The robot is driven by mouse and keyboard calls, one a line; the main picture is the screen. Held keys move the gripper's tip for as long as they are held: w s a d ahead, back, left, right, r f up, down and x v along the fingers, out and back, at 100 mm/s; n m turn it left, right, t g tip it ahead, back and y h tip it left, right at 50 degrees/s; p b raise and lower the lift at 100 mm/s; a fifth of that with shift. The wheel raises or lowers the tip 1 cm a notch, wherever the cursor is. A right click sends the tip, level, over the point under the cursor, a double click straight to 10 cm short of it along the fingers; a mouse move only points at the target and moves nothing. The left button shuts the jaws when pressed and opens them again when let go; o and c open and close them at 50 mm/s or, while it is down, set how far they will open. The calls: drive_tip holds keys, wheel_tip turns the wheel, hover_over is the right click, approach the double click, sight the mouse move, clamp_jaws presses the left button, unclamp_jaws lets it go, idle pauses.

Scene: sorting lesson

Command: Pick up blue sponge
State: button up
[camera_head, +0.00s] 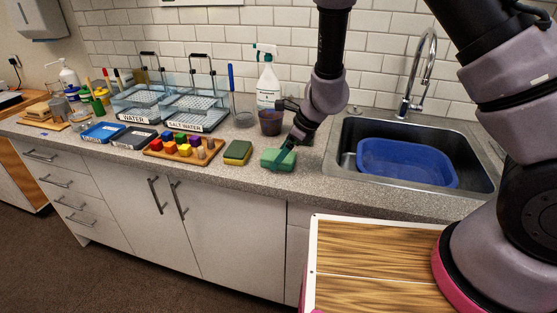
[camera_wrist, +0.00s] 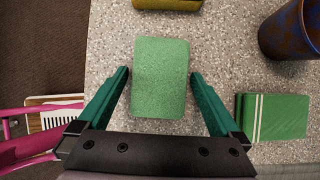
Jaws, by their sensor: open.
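A green sponge (camera_head: 272,157) lies flat on the counter near its front edge; it looks green, not blue, in both views. In the wrist view the sponge (camera_wrist: 160,95) lies between the fingers of my gripper (camera_wrist: 160,75), with a gap on each side. My gripper (camera_head: 287,155) is open and low over the sponge in the head view, hiding part of it. A second sponge (camera_head: 237,152), yellow and dark green, lies just to the left. I see no sponge that is clearly blue.
A dark cup (camera_head: 270,122) stands behind the green sponge. In the wrist view a green striped item (camera_wrist: 278,117) lies to the right. A wooden board with coloured blocks (camera_head: 155,154) is further left. The sink with a blue tub (camera_head: 405,162) is right.

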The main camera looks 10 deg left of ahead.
drive_tip(key=c, duration=1.3)
drive_tip(key=shift+r, duration=0.1)
wheel_tip(320, 180, up, 10)
drive_tip(key=shift+f, duration=0.1)
